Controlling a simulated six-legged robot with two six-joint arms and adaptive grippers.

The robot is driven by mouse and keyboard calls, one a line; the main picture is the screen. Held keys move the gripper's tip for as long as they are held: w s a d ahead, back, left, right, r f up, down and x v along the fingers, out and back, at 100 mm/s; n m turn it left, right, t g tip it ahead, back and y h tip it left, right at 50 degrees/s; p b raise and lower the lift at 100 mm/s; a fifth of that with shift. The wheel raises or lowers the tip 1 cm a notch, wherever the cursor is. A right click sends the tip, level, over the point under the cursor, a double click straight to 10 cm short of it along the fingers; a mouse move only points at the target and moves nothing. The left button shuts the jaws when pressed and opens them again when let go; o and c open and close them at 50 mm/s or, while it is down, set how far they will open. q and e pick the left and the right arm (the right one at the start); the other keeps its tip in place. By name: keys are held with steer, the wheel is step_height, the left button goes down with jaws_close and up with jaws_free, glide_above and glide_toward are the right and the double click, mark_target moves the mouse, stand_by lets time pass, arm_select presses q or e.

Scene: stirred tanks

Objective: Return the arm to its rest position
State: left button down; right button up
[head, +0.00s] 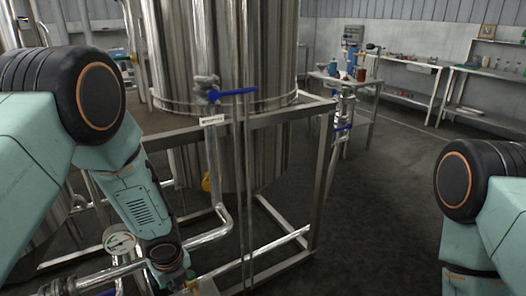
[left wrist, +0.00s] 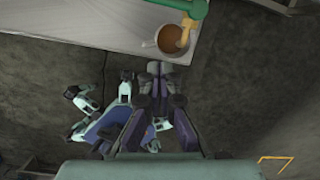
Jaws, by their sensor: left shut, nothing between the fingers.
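My left arm (head: 130,190) comes in from the left in the head view and reaches down in front of the tank frame. Its lower end is at the bottom edge, where the fingers cannot be made out. In the left wrist view my left gripper (left wrist: 159,70) is shut and empty, its dark fingers together above the floor. The fingertips are just below the edge of a pale tabletop in that picture. My right arm (head: 480,210) shows at the right edge of the head view; its gripper is out of the picture.
A steel tank (head: 270,50) stands in a metal frame (head: 275,118) with a blue-handled valve (head: 232,92) and a pressure gauge (head: 119,240). A mug (left wrist: 174,40) with brown contents sits on the pale tabletop (left wrist: 100,22). Open floor (head: 385,220) lies right of the frame.

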arm_select(q)
steer(key=s+d+f+n+h, duration=0.35)
steer(key=s+d+n, duration=0.25)
steer(key=s+n, duration=0.85)
steer(key=s+a+f+n+g+y, duration=0.1)
steer(key=s+a+f+n, duration=0.1)
steer(key=s+n, duration=0.4)
steer(key=s+a+f+n+g+y, duration=0.1)
steer(key=s+a+n, duration=0.1)
steer(key=s+n, duration=0.4)
steer(key=s, duration=0.5)
steer(key=shift+f, duration=0.35)
